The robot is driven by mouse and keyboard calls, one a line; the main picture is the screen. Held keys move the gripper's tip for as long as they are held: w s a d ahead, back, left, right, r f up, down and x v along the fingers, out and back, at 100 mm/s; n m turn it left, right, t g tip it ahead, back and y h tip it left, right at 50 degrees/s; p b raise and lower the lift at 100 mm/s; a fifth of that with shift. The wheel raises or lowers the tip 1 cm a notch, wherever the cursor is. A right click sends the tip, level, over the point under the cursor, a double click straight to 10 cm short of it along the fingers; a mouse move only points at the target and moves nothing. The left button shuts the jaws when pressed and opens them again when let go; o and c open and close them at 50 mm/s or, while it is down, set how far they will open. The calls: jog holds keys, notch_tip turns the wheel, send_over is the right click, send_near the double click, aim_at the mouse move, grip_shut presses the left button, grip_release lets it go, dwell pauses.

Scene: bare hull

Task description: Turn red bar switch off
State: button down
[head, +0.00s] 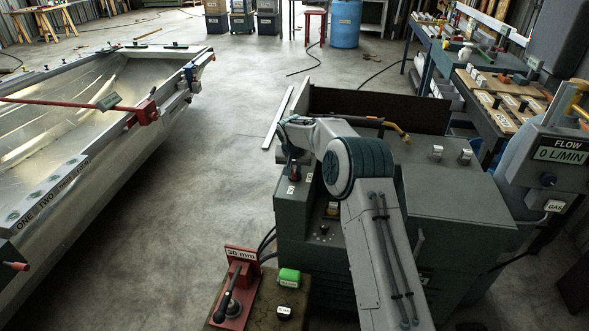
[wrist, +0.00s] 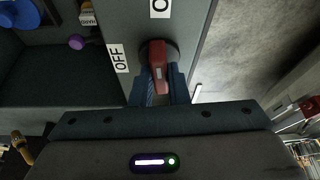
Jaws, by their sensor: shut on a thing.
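The red bar switch (wrist: 157,62) sits on a round dark base on the grey machine panel in the wrist view. An OFF label (wrist: 119,57) is to its left, and a partly cut-off label starting with O (wrist: 160,6) is above it. The bar lies nearly along the picture's vertical, its upper end toward the cut-off label. My gripper (wrist: 162,86) is shut on the bar, one blue finger on each side. In the head view the red switch (head: 295,173) shows small at the machine's left end, below my gripper (head: 292,153).
The grey machine (head: 440,205) stands under my arm. A 30 mm lever stand (head: 236,290) and a green block (head: 289,277) are in front of it. A metal boat hull (head: 150,130) lies left, with open floor between. A workbench (head: 490,100) is at right.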

jog(key=n+y, duration=0.1)
jog(key=n, duration=0.3)
jog(key=shift+d+y, duration=0.15)
jog(key=shift+y, duration=0.25)
jog(key=n, duration=0.2)
jog(key=n+g+y, duration=0.1)
jog(key=n, duration=0.1)
jog(key=shift+w+d+n+y+p, duration=0.1)
jog(key=shift+n+y+p, duration=0.2)
jog(key=shift+n+p, duration=0.1)
jog(key=n+g+y+p, duration=0.1)
jog(key=n, duration=0.3)
jog(key=shift+w+r, duration=0.1)
jog(key=shift+w+n+g+p, duration=0.1)
jog(key=shift+n+g+p, duration=0.7)
jog(key=shift+n, duration=1.1)
jog(key=shift+y, duration=0.3)
jog(key=c, duration=1.4)
grip_release()
jog(key=shift+d, duration=0.1)
jog(key=v, duration=1.3)
jog(key=shift+r+b, duration=0.35)
jog(key=shift+b, duration=0.05)
